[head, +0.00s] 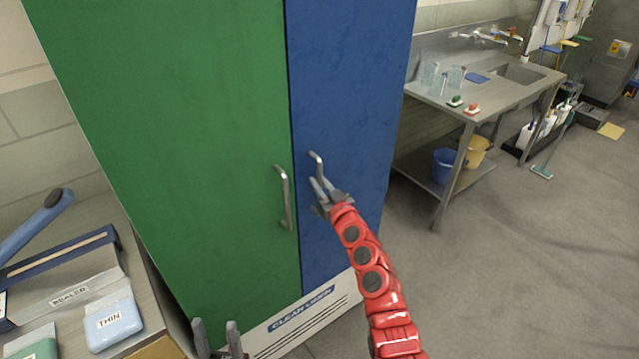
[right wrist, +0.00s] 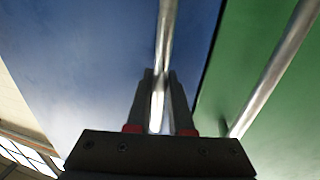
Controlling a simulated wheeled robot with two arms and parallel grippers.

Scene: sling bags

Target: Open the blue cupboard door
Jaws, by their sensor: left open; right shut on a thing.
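The blue cupboard door (head: 345,95) is the right-hand door of a tall cupboard and looks closed, flush beside the green door (head: 190,120). Its metal bar handle (head: 316,163) is upright near the seam. My right gripper (head: 321,188) is shut on the lower part of this handle. In the right wrist view the blue door's handle (right wrist: 167,40) runs down between the fingers of my right gripper (right wrist: 160,100). My left gripper (head: 218,340) is open and empty at the bottom edge of the head view, low in front of the green door.
The green door's handle (head: 284,198) is close left of the blue one. A counter (head: 150,335) with a sealer and a THIN packet (head: 112,320) stands at the left. A sink table (head: 440,105) with buckets beneath stands right of the cupboard.

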